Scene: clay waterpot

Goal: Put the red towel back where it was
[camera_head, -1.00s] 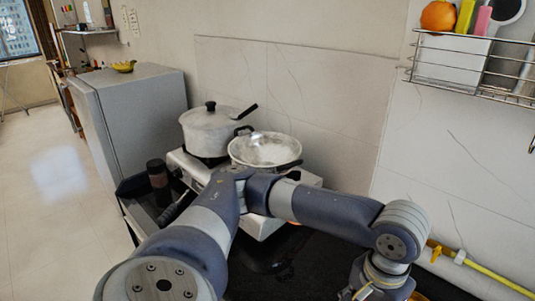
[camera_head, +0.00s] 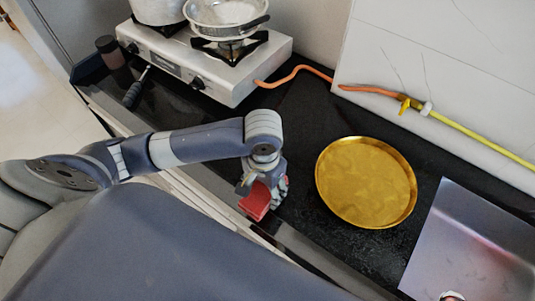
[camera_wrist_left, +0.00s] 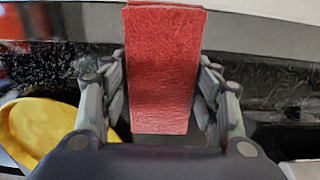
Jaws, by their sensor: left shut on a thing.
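The red towel (camera_head: 256,201) is a small folded red cloth at the counter's front edge in the head view. My left gripper (camera_head: 266,184) is shut on it. In the left wrist view the towel (camera_wrist_left: 163,70) hangs between the two fingers of my left gripper (camera_wrist_left: 160,105), one finger on each side. The wrist view shows the towel over a pale strip and dark counter; I cannot tell whether it touches them. My right gripper is in neither view.
A round golden tray (camera_head: 340,195) lies on the black counter right of the gripper; it also shows in the left wrist view (camera_wrist_left: 40,128). A metal sink (camera_head: 468,245) is farther right. A gas stove (camera_head: 215,72) with a pot and pan stands at the back left. An orange hose (camera_head: 300,70) runs along the wall.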

